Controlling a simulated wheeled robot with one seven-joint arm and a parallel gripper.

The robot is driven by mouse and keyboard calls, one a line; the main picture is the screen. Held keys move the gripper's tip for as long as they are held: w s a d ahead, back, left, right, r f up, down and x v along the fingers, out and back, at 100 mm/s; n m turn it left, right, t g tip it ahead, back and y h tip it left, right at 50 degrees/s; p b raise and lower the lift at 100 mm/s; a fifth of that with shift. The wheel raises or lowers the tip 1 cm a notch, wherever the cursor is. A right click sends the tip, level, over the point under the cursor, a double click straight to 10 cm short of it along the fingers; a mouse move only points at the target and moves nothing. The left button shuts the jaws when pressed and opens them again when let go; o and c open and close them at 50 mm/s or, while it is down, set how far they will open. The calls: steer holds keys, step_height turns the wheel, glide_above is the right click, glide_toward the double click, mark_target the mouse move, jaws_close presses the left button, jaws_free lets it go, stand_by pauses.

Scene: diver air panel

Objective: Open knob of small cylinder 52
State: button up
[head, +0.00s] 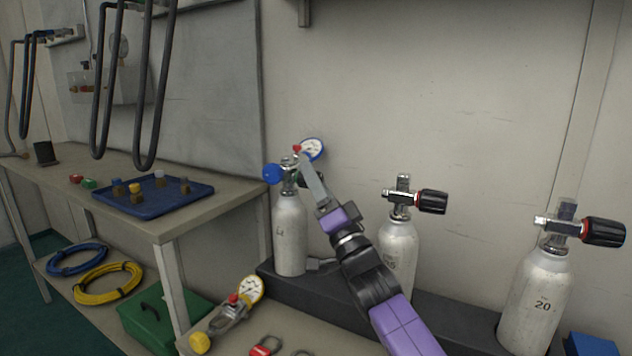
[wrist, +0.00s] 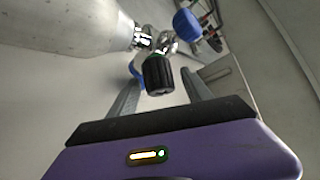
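The left small cylinder (head: 290,235) stands upright with a regulator on its valve. The regulator has a blue knob (head: 272,173) and a blue-rimmed gauge (head: 312,149). Its label is too small to read surely, so I cannot confirm 52. My gripper (head: 303,165) is at this cylinder's valve, from the right. In the wrist view, the cylinder's black valve knob (wrist: 158,76) with a green ring lies between or just beyond my two spread fingers. I see gaps on both sides and no clear contact. In the head view, my gripper mostly hides this knob.
A middle cylinder (head: 397,250) and a right cylinder (head: 540,300) marked 20 have black knobs with red rings. A yellow regulator with gauge (head: 228,314) lies on the front bench. A blue tray (head: 150,212) of fittings sits on the left table. Hoses (head: 150,90) hang above it.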

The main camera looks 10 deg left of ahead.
step_height(320, 180, up, 20)
steer(key=p, duration=0.5)
steer(key=shift+f, duration=0.1)
